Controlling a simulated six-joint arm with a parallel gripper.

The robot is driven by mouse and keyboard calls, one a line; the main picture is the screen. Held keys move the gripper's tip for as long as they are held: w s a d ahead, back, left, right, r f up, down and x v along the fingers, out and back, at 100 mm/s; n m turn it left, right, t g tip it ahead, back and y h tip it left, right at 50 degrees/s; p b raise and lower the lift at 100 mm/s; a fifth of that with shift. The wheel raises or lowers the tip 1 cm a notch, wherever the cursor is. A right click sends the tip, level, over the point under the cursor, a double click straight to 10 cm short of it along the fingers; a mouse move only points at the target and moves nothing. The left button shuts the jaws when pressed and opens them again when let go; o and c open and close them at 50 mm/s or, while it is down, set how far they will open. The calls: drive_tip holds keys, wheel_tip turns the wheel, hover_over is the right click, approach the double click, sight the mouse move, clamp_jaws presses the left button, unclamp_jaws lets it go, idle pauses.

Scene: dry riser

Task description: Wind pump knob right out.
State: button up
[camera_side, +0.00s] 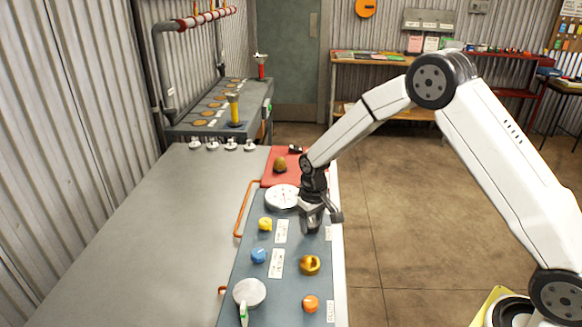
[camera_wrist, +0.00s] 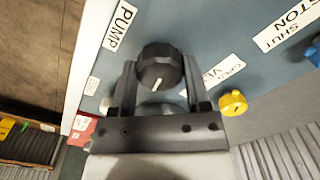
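The pump knob (camera_wrist: 160,66) is a dark, ribbed knob with a white pointer line, on the blue-grey panel beside the PUMP label (camera_wrist: 120,25). In the wrist view my gripper (camera_wrist: 160,70) has one finger on each side of it. The fingers meet the knob's edges with no gap that I can see, so it looks shut on the knob. In the side view my gripper (camera_side: 318,220) is low at the panel's right side and hides the knob.
The panel also bears a yellow knob (camera_wrist: 233,103), close to my right finger, and a white gauge (camera_side: 282,197). A blue knob (camera_side: 258,255), a gold knob (camera_side: 310,265), an orange knob (camera_side: 311,304) and a grey round handle (camera_side: 249,293) stand nearer the camera. The bench top (camera_side: 170,220) at left is clear.

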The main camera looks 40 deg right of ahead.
drive_tip(key=shift+c, duration=0.4)
drive_tip(key=shift+n, duration=0.3)
drive_tip(key=n, duration=0.6)
drive_tip(key=shift+n, duration=0.3)
drive_tip(key=n, duration=0.3)
drive_tip(key=shift+n, duration=0.4)
drive_tip(key=n, duration=0.4)
drive_tip(key=shift+d, duration=0.1)
